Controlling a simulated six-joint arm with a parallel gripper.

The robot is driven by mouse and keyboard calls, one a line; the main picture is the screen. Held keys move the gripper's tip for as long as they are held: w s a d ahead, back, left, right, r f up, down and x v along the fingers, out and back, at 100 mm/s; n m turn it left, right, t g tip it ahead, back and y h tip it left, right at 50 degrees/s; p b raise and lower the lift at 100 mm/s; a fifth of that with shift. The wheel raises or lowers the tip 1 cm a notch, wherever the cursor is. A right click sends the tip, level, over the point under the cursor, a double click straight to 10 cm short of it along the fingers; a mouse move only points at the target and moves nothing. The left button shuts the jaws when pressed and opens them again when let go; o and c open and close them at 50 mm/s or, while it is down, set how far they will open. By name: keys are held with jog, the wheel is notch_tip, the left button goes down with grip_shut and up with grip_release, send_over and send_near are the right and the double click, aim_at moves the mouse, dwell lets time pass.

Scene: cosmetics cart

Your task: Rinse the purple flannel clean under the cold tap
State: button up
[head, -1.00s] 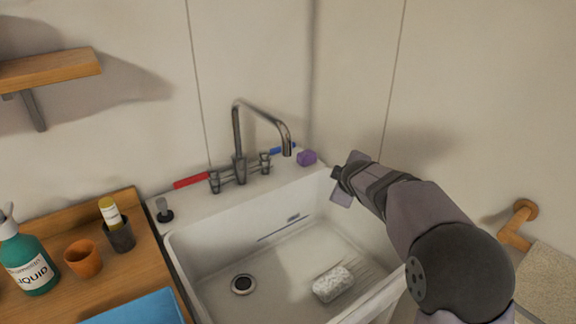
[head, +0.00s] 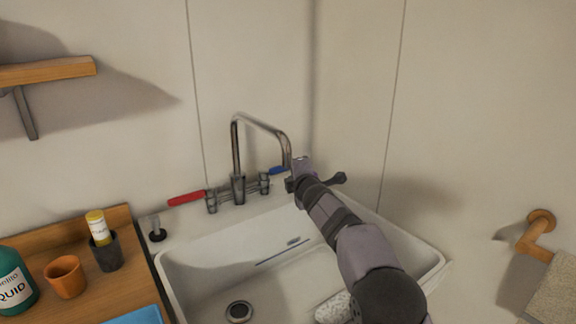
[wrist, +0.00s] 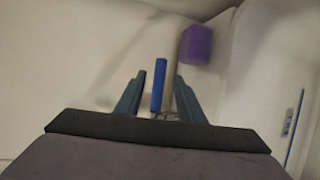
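The purple flannel (wrist: 196,45), a small bunched block, lies beyond and to the right of my fingers in the wrist view. My arm hides it in the head view. The blue tap lever (head: 279,170) is on the right of the tap (head: 238,160). In the wrist view the blue lever (wrist: 159,85) stands between my two fingers. My gripper (wrist: 159,78) is open, with a gap to the lever on each side. In the head view my gripper (head: 291,182) is at the lever, near the spout's end. I see no water running.
The white sink (head: 205,265) has a drain (head: 239,311) and a pale speckled block (head: 333,308) in it. The red lever (head: 186,197) is on the left. A brown cup (head: 65,277), dark cup (head: 106,254) and green bottle (head: 14,283) stand left.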

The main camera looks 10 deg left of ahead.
jog(key=shift+r+p+x, duration=0.15)
jog(key=shift+p+x, duration=0.55)
jog(key=shift+p, duration=0.3)
jog(key=shift+r+p+x, duration=0.15)
jog(key=shift+p+x, duration=0.5)
jog(key=shift+p, duration=0.35)
jog(key=p+x, duration=0.2)
jog(key=p, duration=0.4)
jog(key=w+p, duration=0.1)
jog(key=p, duration=0.1)
jog(key=shift+a+f, duration=0.15)
jog(key=shift+a, duration=0.05)
jog(key=shift+f+p, duration=0.1)
jog(key=shift+p, duration=0.2)
jog(key=shift+w+f+p, duration=0.15)
jog(key=shift+f+p, duration=0.05)
jog(key=shift+p, duration=0.35)
grip_shut()
